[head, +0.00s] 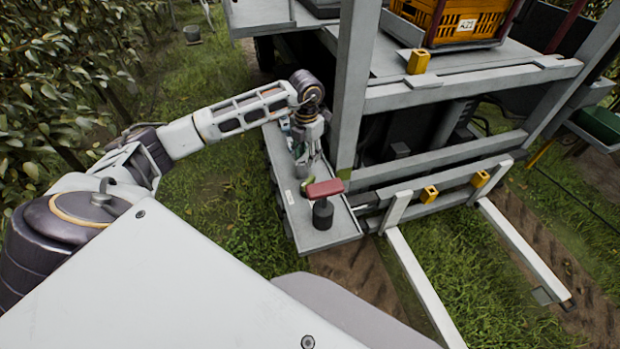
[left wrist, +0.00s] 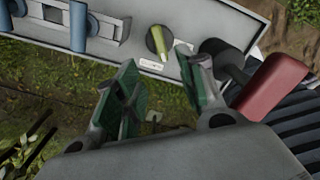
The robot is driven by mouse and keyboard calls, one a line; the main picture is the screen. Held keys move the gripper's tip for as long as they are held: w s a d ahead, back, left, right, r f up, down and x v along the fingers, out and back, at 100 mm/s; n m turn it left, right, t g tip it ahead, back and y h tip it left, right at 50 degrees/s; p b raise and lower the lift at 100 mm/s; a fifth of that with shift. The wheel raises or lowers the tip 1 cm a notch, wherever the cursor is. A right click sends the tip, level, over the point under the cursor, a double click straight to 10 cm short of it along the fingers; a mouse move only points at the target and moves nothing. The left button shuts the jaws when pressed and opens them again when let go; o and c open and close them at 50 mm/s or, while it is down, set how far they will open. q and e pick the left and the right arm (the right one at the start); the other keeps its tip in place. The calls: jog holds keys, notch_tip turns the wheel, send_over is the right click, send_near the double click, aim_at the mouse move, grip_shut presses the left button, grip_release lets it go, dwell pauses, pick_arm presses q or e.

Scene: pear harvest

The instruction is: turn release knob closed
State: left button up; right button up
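The release knob (left wrist: 157,42) is a yellow-green bar on a dark round base, set on a grey panel (left wrist: 215,22). In the left wrist view its bar runs mostly up and down, slightly slanted. A small white label sits beside it. In the head view the knob (head: 306,183) shows as a small green piece just below my left gripper (head: 306,165). In the left wrist view my left gripper (left wrist: 160,92) is open and empty, its green-padded fingers apart. The knob lies beyond the gap between the fingertips, not touched. My right gripper is not in view.
A red handle (head: 325,189) on a black post stands close beside the knob; it also shows in the left wrist view (left wrist: 272,88). Blue levers (left wrist: 78,26) sit on the panel's other side. A grey upright post (head: 355,80) rises behind the panel. Grass lies left of it.

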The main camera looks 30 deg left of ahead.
aim_at(307, 181)
pick_arm(q)
jog(key=f+p, duration=0.2)
jog(key=f, duration=1)
jog(key=shift+s, duration=0.2)
jog(key=shift+f, duration=0.8)
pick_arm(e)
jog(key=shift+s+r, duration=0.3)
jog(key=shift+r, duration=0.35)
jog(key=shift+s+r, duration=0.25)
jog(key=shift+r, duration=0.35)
pick_arm(q)
jog(key=shift+c, duration=0.3)
grip_shut()
